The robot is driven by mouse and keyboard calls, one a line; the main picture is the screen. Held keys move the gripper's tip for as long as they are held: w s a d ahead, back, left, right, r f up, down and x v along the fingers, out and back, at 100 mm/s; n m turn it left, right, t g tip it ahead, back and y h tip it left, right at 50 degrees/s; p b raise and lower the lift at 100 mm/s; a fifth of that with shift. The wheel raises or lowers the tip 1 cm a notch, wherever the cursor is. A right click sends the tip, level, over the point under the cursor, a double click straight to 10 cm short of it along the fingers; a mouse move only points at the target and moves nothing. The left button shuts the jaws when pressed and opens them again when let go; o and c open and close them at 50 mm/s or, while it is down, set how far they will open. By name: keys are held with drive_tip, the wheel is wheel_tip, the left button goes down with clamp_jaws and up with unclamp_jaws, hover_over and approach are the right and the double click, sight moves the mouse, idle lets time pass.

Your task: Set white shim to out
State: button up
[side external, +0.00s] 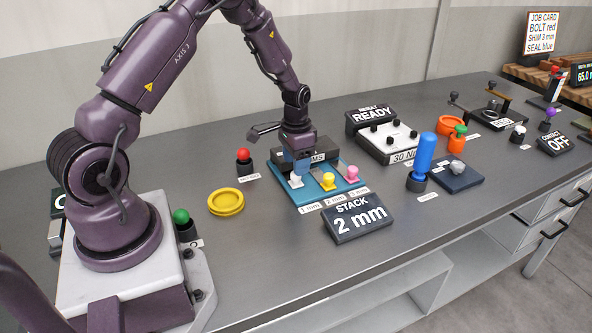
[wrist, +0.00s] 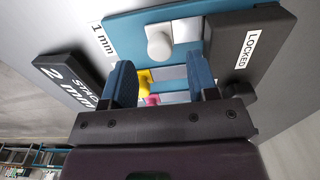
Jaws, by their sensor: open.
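The white shim's knob (side external: 295,181) is at the left of the blue shim tray (side external: 284,193), above the 1 mm label. In the wrist view the white knob (wrist: 160,45) shows beyond my fingertips, between their lines, untouched as far as I can see. My gripper (wrist: 163,75) is open and empty, low over the tray. In the side view my gripper (side external: 301,170) is just behind the knobs. The yellow knob (side external: 328,181) and pink knob (side external: 352,172) stand to the right of the white one. The stack display (side external: 359,219) reads 2 mm.
A dark block (wrist: 249,50) labelled LOCKED borders the tray. A yellow ring dish (side external: 226,202) and red button (side external: 243,157) lie left. A blue-handled tool (side external: 423,157) and torque box (side external: 390,140) stand right.

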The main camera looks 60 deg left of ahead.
sight(304, 196)
drive_tip(key=shift+f, duration=1.55)
drive_tip(key=shift+c, duration=0.2)
clamp_jaws()
drive_tip(key=shift+d, duration=2.5)
unclamp_jaws()
drive_tip(key=shift+o, duration=0.2)
drive_tip(key=shift+a, duration=0.1)
drive_tip(key=shift+r, duration=0.15)
